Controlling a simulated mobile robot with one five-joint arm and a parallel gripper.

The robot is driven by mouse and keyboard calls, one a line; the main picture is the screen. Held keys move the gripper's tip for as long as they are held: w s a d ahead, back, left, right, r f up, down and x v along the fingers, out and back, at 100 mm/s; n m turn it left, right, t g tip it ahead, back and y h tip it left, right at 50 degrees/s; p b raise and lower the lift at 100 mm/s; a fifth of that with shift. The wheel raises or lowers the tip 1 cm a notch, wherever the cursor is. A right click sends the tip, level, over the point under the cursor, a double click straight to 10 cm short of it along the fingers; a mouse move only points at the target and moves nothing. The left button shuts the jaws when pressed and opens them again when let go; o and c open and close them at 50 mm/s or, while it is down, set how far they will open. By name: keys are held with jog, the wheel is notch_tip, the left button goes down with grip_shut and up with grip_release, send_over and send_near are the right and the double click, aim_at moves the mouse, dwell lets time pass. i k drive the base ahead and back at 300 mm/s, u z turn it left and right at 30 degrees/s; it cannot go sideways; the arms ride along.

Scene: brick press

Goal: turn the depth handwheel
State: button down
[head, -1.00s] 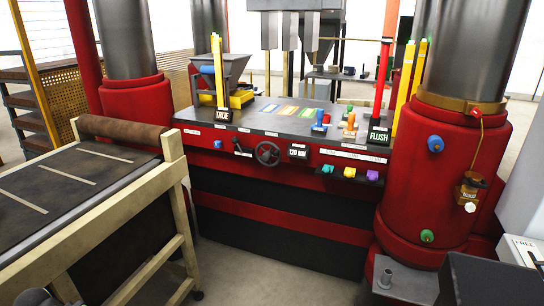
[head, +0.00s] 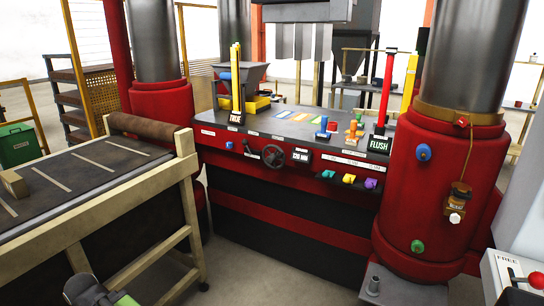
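The depth handwheel (head: 273,156) is a small dark spoked wheel on the red front face of the press, left of the middle in the head view. A small black display reading "120 MM" (head: 300,155) sits just to its right. A dark lever (head: 249,149) is to its left. Nothing covers the wheel, and nothing touches it.
A roller table (head: 100,190) with a tan block (head: 14,183) stands front left. Coloured knobs (head: 349,178) sit on a ledge right of the wheel. A thick red column base (head: 440,190) stands at the right. A grey-and-green object (head: 88,292) is at the bottom left. Floor before the press is open.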

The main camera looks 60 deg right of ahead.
aim_at(271, 159)
jog(key=z, duration=0.1)
jog(key=i, duration=0.95)
jog(key=u, duration=0.05)
